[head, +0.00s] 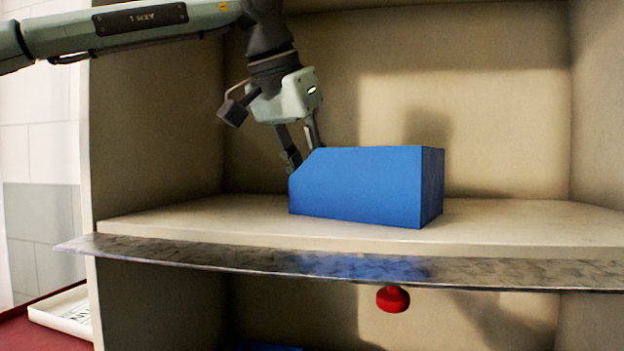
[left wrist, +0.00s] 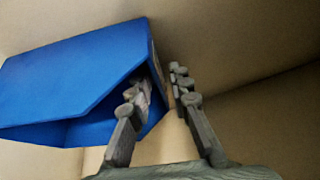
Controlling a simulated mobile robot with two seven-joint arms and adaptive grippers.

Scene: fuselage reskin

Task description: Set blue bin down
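The blue bin (head: 358,186) sits upright on the upper shelf (head: 500,218), near its front edge, with its sloped corner to the left. In the left wrist view the bin (left wrist: 75,78) shows its underside of shadow and open end. My left gripper (head: 301,146) is at the bin's left end, reaching down from above. In the left wrist view its fingers (left wrist: 158,85) stand apart on either side of the bin's wall, one inside and one outside, with a gap beside the outer finger. My right gripper is not in view.
A curved metal strip (head: 270,261) runs across just in front of the shelf edge. A red knob (head: 393,299) hangs below it. The shelf is clear to the bin's right. Cabinet walls (head: 150,125) close off the sides. A white tray (head: 65,314) lies at lower left.

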